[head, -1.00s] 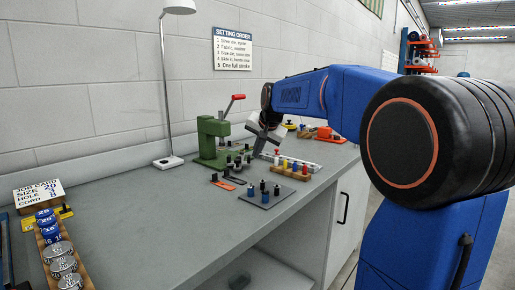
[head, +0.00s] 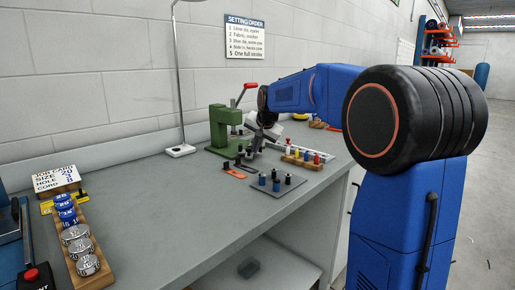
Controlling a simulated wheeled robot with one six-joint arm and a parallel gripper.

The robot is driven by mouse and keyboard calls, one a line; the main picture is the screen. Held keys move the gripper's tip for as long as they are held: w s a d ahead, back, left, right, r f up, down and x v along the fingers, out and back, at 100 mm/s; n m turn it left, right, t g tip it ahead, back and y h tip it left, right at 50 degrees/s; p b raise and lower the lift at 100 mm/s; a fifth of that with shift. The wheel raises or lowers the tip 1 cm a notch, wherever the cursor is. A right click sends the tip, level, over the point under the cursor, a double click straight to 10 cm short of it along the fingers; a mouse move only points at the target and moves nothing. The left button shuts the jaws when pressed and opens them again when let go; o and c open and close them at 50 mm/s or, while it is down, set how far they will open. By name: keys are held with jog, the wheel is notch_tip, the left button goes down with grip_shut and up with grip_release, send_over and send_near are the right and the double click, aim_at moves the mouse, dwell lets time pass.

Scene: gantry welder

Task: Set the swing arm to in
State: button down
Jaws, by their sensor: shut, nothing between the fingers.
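A green press (head: 219,130) with a red-tipped lever (head: 250,86) stands on the bench towards the back. Small dark parts stand at its foot, and a flat orange-red piece (head: 233,171) lies in front of them. I cannot tell which of these parts is the swing arm; it may be partly hidden by my gripper. My gripper (head: 253,150) is just right of the press, tilted down, fingers low over the bench beside the dark parts. It looks shut and empty. Whether it touches any part cannot be seen.
A dark plate with several pegs (head: 276,185) and a wooden rack of coloured pegs (head: 308,161) lie right of the press. A lamp (head: 180,150) stands behind left. A job card (head: 57,180) and tray of discs (head: 98,277) are at left. The middle bench is clear.

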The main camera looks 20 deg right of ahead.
jog(key=shift+w+a+m+h, duration=0.2)
jog(key=shift+a+m, duration=0.05)
jog(key=shift+a, duration=0.25)
jog(key=shift+w+a+m+h, duration=0.15)
jog(key=shift+a+m+h, duration=0.1)
jog(key=shift+a, duration=0.25)
jog(key=w+a+m, duration=0.1)
jog(key=w+a, duration=0.1)
jog(key=w+a+m+h, duration=0.1)
jog(key=w+a+m, duration=0.1)
jog(key=a, duration=0.1)
jog(key=w+a+m+g+h, duration=0.1)
jog(key=w+a, duration=0.1)
jog(key=a, duration=0.1)
jog(key=shift+w+h, duration=0.2)
jog(key=shift+h, duration=0.05)
jog(key=shift+w+a, duration=0.35)
jog(key=shift+w, duration=0.2)
jog(key=shift+w+a+r, duration=0.1)
jog(key=shift+w+a, duration=0.1)
jog(key=shift+w, duration=0.05)
